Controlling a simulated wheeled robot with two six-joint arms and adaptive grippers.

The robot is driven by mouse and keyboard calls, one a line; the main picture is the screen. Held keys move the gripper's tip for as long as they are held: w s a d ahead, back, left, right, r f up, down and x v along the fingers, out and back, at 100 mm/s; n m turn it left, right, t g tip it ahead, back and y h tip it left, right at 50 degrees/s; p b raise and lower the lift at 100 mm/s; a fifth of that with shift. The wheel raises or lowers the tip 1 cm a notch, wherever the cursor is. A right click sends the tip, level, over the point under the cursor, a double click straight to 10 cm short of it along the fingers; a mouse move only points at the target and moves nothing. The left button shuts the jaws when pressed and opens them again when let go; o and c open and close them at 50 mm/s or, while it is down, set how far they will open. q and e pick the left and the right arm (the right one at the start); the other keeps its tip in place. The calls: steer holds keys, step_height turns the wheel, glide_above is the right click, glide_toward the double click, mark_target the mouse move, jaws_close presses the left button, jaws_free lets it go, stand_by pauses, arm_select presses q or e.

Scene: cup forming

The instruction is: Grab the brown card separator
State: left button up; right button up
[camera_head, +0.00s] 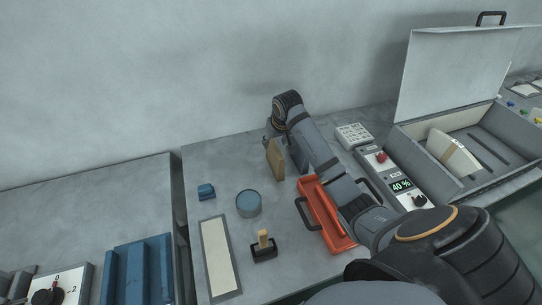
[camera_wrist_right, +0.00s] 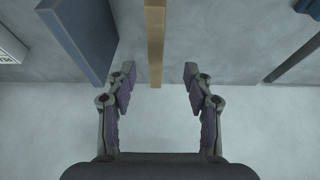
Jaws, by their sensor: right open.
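The brown card separator (camera_head: 274,158) stands upright on the table, left of a blue-grey panel (camera_head: 299,157). In the right wrist view the separator (camera_wrist_right: 155,40) is a narrow tan strip seen edge-on, and the panel (camera_wrist_right: 84,38) is to its left. My right gripper (camera_head: 270,130) is at the back of the separator. In the right wrist view it (camera_wrist_right: 159,86) is open, with the strip's near end showing between the two fingertips and a gap on each side. My left gripper is not in view.
An orange tray (camera_head: 311,204) lies under my right arm. A round blue container (camera_head: 248,204), small blue block (camera_head: 206,191), dark holder with a tan piece (camera_head: 264,251) and pale framed board (camera_head: 219,258) are nearby. An open grey case (camera_head: 492,162) stands at right.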

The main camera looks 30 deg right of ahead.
mark_target(274, 147)
steer(key=x, duration=0.3)
steer(key=shift+s, duration=0.1)
steer(key=shift+x, duration=1.05)
steer(key=shift+f+p, duration=0.3)
steer(key=shift+p, duration=0.05)
steer(key=x, duration=0.4)
steer(key=shift+s+d+p, duration=0.15)
steer(key=shift+d+p, duration=0.05)
steer(key=shift+p, duration=0.1)
steer(key=shift+f, duration=0.3)
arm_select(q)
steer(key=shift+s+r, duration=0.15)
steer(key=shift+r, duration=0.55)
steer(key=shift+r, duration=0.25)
arm_select(e)
steer(key=shift+f, duration=0.25)
jaws_close()
